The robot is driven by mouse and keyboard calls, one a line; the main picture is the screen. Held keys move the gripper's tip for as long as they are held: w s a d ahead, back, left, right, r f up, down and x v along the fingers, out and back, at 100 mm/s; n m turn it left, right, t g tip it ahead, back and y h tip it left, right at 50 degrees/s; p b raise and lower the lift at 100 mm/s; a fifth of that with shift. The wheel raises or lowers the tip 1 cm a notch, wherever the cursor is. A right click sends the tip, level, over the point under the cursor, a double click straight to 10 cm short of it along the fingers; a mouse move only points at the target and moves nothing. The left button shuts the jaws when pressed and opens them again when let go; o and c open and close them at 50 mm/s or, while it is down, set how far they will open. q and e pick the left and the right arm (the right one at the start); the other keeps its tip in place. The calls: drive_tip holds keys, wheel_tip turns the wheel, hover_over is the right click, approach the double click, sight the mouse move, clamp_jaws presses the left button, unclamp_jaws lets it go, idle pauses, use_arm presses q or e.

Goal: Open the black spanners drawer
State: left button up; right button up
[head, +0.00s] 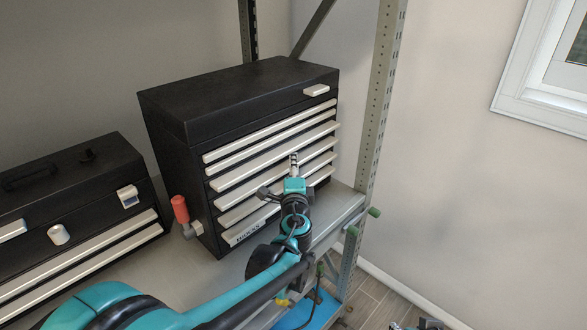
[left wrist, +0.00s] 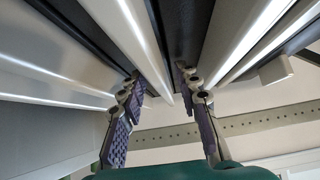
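The black tool chest (head: 165,185) stands on the shelf, with several drawers that have long white handle strips. A label (head: 246,232) shows on a lower drawer; I cannot surely read it, so I cannot tell which drawer is the spanners one. My left gripper (head: 294,162) is at the chest's front, over the middle strips toward their right part. In the left wrist view its fingers (left wrist: 160,92) are apart, with a white handle strip (left wrist: 150,45) reaching between them; contact is not clear. A dark part at the head view's bottom edge may be my right gripper (head: 430,323), mostly cut off.
A second black toolbox (head: 75,170) stands at the left. A red-handled tool (head: 180,209) is between the two boxes. The rack's upright post (head: 376,110) and green-tipped pegs (head: 374,212) are close on the right. The floor (head: 375,300) shows beyond the shelf edge.

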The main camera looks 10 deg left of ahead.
use_arm(q)
clamp_jaws()
drive_tip(key=s+d, duration=0.6)
drive_tip(key=d, duration=0.3)
drive_tip(key=s+d+p, duration=0.1)
drive_tip(key=s+d, duration=0.5)
drive_tip(key=d, duration=0.3)
unclamp_jaws()
